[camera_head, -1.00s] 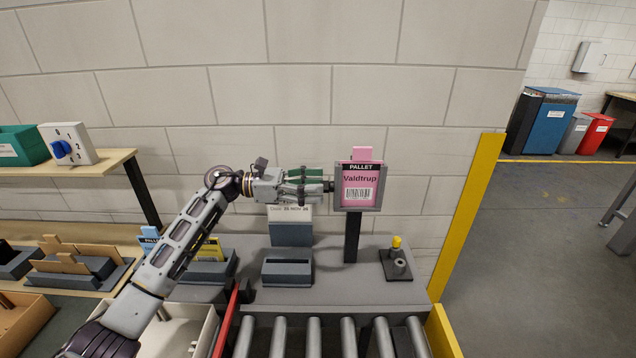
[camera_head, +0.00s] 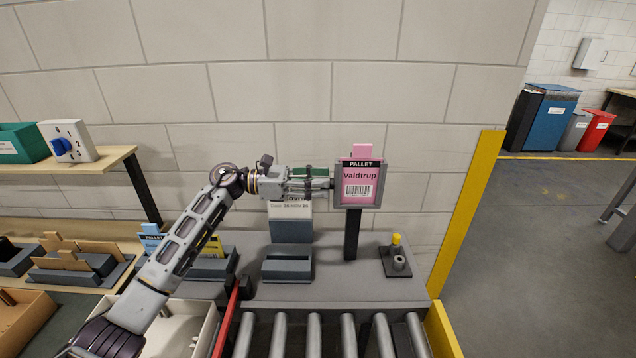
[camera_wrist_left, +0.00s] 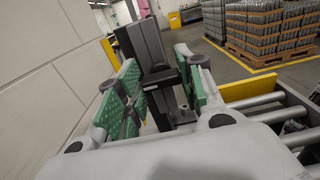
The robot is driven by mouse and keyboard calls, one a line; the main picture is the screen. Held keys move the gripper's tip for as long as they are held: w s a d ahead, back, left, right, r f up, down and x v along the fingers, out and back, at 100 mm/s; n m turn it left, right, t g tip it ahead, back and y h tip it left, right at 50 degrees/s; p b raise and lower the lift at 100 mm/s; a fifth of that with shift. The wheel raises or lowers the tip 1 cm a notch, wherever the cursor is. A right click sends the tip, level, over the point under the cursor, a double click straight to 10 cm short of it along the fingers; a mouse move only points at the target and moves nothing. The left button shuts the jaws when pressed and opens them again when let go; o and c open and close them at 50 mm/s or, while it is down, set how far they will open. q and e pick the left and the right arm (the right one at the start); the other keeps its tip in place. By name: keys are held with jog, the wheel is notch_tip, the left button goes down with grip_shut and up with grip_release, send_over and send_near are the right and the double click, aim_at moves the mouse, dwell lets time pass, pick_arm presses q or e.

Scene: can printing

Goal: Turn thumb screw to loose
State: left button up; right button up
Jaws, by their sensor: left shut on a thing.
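A grey sign holder (camera_head: 362,205) on a black post carries a pink "PALLET Valdtrup" card (camera_head: 358,180). My left gripper (camera_head: 326,184) reaches in from the left, level with the holder's left edge. It is shut on the thumb screw at that side; the fingers mostly hide the screw. In the left wrist view, the green-padded fingers of my left gripper (camera_wrist_left: 160,78) stand either side of a dark part, with the sign holder (camera_wrist_left: 140,42) just beyond. My right gripper is out of view.
Below are a grey card box (camera_head: 287,265), a base with a yellow-topped peg (camera_head: 397,262) and a roller conveyor (camera_head: 314,335). A yellow post (camera_head: 468,210) stands right of the sign. A block wall lies behind.

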pick_arm(q)
jog(key=shift+n, duration=0.4)
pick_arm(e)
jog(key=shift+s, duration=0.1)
pick_arm(q)
jog(key=n+p, duration=0.3)
jog(key=n, duration=0.4)
jog(key=n+p, duration=0.3)
jog(key=n, duration=0.4)
jog(key=n+p, duration=0.3)
jog(key=n, duration=0.4)
jog(key=shift+w+f+p, duration=0.25)
jog(key=shift+f+p, duration=0.05)
jog(key=shift+p, duration=0.1)
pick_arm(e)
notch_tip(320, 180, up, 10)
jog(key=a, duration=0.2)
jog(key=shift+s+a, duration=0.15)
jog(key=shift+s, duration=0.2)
